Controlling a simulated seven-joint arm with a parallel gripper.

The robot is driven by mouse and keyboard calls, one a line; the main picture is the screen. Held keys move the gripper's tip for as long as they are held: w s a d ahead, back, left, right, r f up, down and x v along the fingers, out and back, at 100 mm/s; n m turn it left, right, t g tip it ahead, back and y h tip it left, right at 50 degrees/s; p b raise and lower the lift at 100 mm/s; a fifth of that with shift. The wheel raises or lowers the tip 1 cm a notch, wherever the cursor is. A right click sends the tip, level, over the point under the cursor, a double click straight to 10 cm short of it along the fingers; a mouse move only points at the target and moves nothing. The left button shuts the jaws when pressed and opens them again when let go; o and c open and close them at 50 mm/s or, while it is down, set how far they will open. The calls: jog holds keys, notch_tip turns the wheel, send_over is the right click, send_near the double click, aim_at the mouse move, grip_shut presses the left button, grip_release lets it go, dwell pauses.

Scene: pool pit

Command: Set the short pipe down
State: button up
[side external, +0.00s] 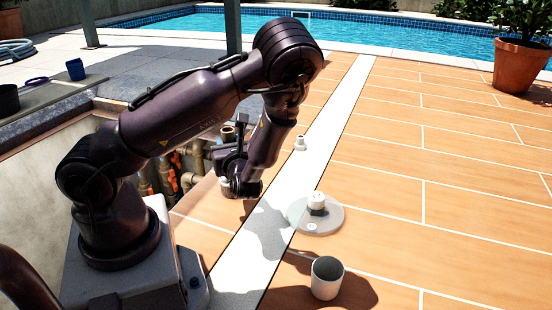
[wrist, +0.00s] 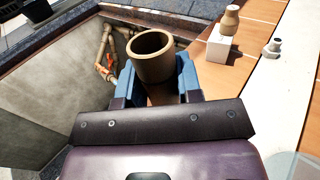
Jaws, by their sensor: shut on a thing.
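The short pipe (wrist: 153,62) is a tan, hollow tube with its open end facing the camera in the wrist view. My gripper (wrist: 157,82) is shut on it, with one blue finger on each side. In the side external view my gripper (side external: 229,165) is low at the edge of the pit, left of the pale strip. The arm hides much of the held pipe there. The pipe's lower end is hidden in both views, so I cannot tell whether it touches a surface.
A white block (wrist: 217,47) with a tan fitting (wrist: 229,20) on top stands right of the pipe. A white fitting (side external: 300,143) stands beyond the gripper. A grey disc (side external: 330,222) and a cup (side external: 326,279) are nearer. Pit pipes (wrist: 104,60) lie left; the right-hand deck is mostly clear.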

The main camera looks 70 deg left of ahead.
jog(key=w+d+m+t+h, duration=0.1)
jog(key=w+m+t+h, duration=0.3)
jog(key=w+m+t, duration=0.55)
jog(key=w+a+f, duration=0.2)
jog(key=w+f, duration=0.1)
jog(key=w, duration=0.1)
jog(key=w+a+f+n, duration=0.1)
jog(key=w+a+f, duration=0.1)
jog(key=w, duration=0.3)
jog(key=w+a+f+n+t, duration=0.1)
jog(key=w+a+f, duration=0.1)
jog(key=w, duration=0.3)
jog(key=shift+w+f, duration=0.1)
jog(key=shift+f, duration=0.7)
jog(key=shift+w+a+f, duration=0.1)
jog(key=shift+w+f, duration=0.2)
jog(key=shift+f, duration=0.1)
jog(key=shift+w+f, duration=0.1)
jog(key=shift+f, duration=1.5)
jog(key=o, duration=0.9)
jog(key=shift+f, duration=0.15)
jog(key=shift+o, duration=0.2)
